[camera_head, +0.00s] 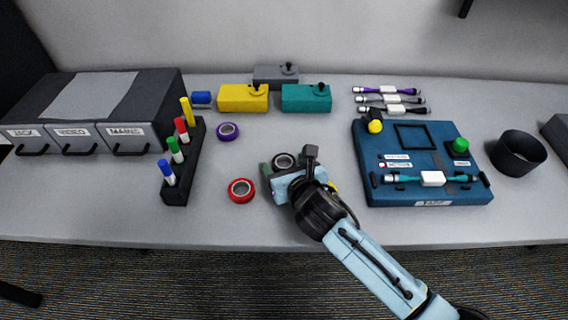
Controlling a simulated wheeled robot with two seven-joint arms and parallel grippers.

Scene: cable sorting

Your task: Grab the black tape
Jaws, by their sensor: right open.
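The black tape (284,160) is a small dark roll with a pale core, lying on the grey table left of centre. My right gripper (287,166) comes in from the lower right and is open, with its fingers on either side of the roll. The gripper body hides part of the roll's near side. I cannot tell whether the fingers touch it. My left gripper is not in view.
A red tape (241,190) and a purple tape (228,131) lie to the left. Something yellow (333,187) is mostly hidden by my right gripper. A marker rack (177,193), labelled drawers (75,138), a blue board (400,193) and a black round container (519,153) stand around.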

